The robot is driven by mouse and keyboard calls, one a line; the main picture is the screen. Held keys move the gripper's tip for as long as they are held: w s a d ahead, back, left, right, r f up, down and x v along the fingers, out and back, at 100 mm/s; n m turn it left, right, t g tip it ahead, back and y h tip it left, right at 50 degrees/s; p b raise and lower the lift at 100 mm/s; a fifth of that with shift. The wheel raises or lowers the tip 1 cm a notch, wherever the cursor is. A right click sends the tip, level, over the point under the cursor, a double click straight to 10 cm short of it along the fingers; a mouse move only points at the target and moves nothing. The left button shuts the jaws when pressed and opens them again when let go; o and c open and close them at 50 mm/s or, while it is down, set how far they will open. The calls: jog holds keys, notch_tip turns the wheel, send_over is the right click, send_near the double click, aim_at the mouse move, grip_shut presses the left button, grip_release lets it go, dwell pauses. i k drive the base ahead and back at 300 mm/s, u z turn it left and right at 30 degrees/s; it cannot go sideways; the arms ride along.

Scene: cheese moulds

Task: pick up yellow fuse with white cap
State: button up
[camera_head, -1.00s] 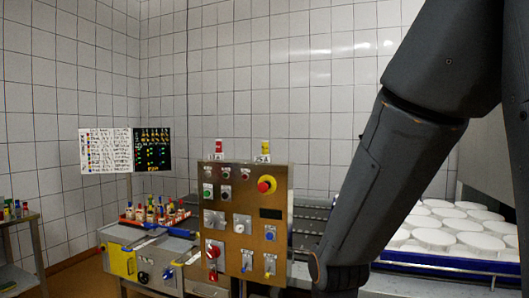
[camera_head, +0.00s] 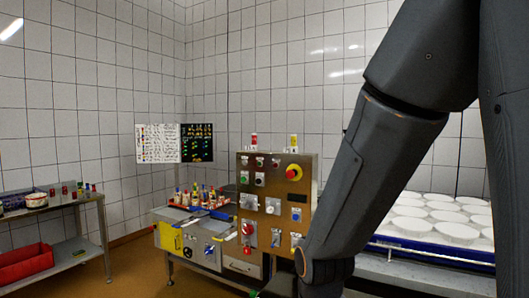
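A small yellow piece (camera_head: 293,141) stands upright on the top edge of the steel control panel (camera_head: 270,232), at its right. A red piece (camera_head: 253,140) stands there at its left. Several small coloured fuse-like pieces stand in a red tray (camera_head: 187,208) on the machine left of the panel. They are too small to tell which is yellow with a white cap. My dark arm crosses the right side and hides part of the panel's surroundings. My gripper is out of view.
A metal side table (camera_head: 92,199) at the left holds more small coloured pieces (camera_head: 80,189) and has a red crate (camera_head: 25,263) on its lower shelf. White round moulds (camera_head: 456,231) fill a blue-edged tray at the right. Floor shows between table and machine.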

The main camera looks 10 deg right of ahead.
aim_at(293, 137)
jog(key=u, duration=0.25)
jog(key=k, duration=0.7)
jog(key=u, duration=0.65)
jog(key=i, duration=1.2)
jog(key=z, duration=0.75)
jog(key=i, duration=0.75)
jog(key=z, duration=0.8)
